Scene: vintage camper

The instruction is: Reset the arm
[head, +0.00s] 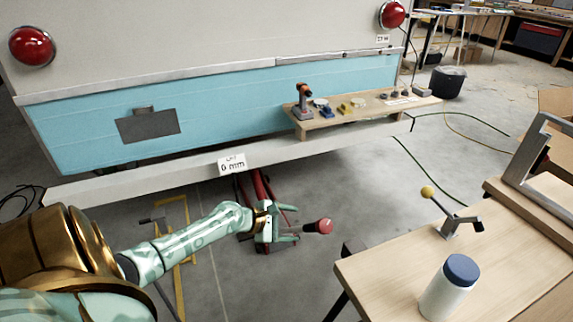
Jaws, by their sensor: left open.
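My left arm comes in from the lower left, with its pale green, marbled forearm stretched over the floor in front of the camper. My left gripper (285,226) is open near the middle of the view. A red knob (323,226) shows just right of its fingers. I cannot tell whether the fingers touch the knob or its stem. A red floor jack (262,187) is partly hidden behind the gripper, under the camper's bumper (150,180). My right gripper is not in view.
A workbench (400,262) at the lower right holds a white jar with a blue lid (450,287) and a lever with a yellow knob (428,191). A wooden shelf (365,113) with a drill (303,101) stands by the camper.

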